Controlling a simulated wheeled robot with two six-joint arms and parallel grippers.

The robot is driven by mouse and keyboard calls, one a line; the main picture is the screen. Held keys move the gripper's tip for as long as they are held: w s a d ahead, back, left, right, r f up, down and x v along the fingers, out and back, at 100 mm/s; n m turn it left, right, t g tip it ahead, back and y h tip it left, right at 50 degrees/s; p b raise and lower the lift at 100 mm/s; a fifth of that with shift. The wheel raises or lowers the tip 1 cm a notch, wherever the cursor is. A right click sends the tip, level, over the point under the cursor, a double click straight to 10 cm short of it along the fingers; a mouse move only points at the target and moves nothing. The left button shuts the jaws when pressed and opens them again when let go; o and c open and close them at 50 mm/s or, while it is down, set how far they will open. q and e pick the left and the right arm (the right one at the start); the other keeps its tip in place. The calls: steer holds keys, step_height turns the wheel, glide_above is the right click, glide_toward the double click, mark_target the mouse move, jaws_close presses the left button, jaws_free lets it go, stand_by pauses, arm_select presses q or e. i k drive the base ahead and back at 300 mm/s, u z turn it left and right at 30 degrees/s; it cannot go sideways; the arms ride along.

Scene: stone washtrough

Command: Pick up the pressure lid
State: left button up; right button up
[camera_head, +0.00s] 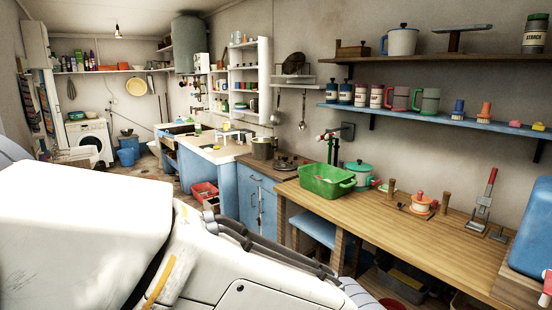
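I cannot tell for sure which thing is the pressure lid. A teal pot (361,178) with a lid on top stands on the wooden worktop, behind and right of a green basin. A metal pot (263,149) stands near the stove at the far end of the counter, and its top is too small to read. A round orange-and-white item (421,206) with a knob on top sits on the worktop at the right. White arm parts of mine fill the lower left. Neither gripper's fingertips show, and the area behind these parts is hidden.
The wooden worktop (397,221) runs along the right wall, with bare wood at its front. A green basin (327,181), a red-handled upright tool (486,200) and a blue case (534,235) stand on it. A blue shelf (425,115) hangs above. Floor shows at the back left.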

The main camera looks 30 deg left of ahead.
mark_target(278, 166)
steer(key=u, duration=0.65)
steer(key=i, duration=2.2)
steer(key=u, duration=0.15)
steer(key=i, duration=1)
steer(key=z, duration=0.05)
